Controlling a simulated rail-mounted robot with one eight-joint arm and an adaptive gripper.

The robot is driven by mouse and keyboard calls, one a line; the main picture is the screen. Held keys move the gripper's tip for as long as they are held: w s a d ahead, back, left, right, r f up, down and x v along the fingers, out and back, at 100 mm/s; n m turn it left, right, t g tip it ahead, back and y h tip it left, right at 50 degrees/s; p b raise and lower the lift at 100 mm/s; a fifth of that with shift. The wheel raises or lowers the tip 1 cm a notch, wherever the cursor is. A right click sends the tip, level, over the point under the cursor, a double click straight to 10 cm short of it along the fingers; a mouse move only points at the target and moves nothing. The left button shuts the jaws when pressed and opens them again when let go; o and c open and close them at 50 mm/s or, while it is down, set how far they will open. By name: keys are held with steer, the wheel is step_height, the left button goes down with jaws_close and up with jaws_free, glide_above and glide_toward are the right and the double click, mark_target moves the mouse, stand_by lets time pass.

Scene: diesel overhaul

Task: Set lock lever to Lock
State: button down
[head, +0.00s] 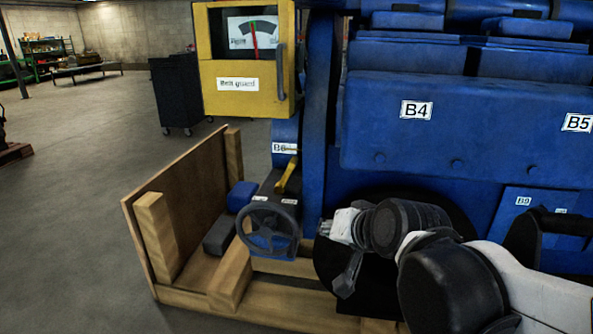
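A yellow lever (287,175) stands tilted on a dark block above the handwheel, at the left end of the blue engine. I take it for the lock lever. Two small white labels (289,201) sit on the block below it, too small to read. My gripper (346,278) is to the right of and below the lever, clear of it, in front of a dark round opening in the engine. Its fingers are dark and point down and left. I cannot tell how far apart they are, and no held thing shows.
A dark handwheel (268,228) sits just below the lever. A wooden crate frame (228,280) with a tall panel stands left and below. The blue engine (440,130) fills the right. Open floor lies left.

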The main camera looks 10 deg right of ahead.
steer(key=w+a+r+m+t+p, duration=0.1)
steer(key=w+a+m+t, duration=0.15)
steer(key=w, duration=0.35)
steer(key=w+a+r+m+t+y+p, duration=0.1)
steer(key=w+r+m+t, duration=0.15)
steer(key=w, duration=0.45)
steer(key=w+a+r+m+t, duration=0.1)
steer(key=w+m, duration=0.3)
steer(key=w, duration=0.2)
steer(key=w+f+m+t+h+p, duration=0.2)
steer(key=w+f+m, duration=0.1)
steer(key=w+m, duration=0.25)
steer(key=m+h, duration=0.4)
steer(key=m, duration=0.3)
glide_toward(287, 175)
steer(key=s+d+r, duration=0.2)
steer(key=d, duration=0.2)
steer(key=shift+s+n+t+p, duration=0.2)
steer(key=shift+n+t+p, duration=0.05)
steer(key=shift+t+p, duration=0.05)
steer(key=shift+w, duration=0.1)
steer(key=w, duration=0.3)
steer(key=w+b, duration=0.1)
steer(key=w, duration=0.2)
steer(key=w+d+r+b, duration=0.1)
steer(key=w, duration=0.2)
steer(key=shift+w, duration=0.35)
steer(key=shift+y, duration=0.3)
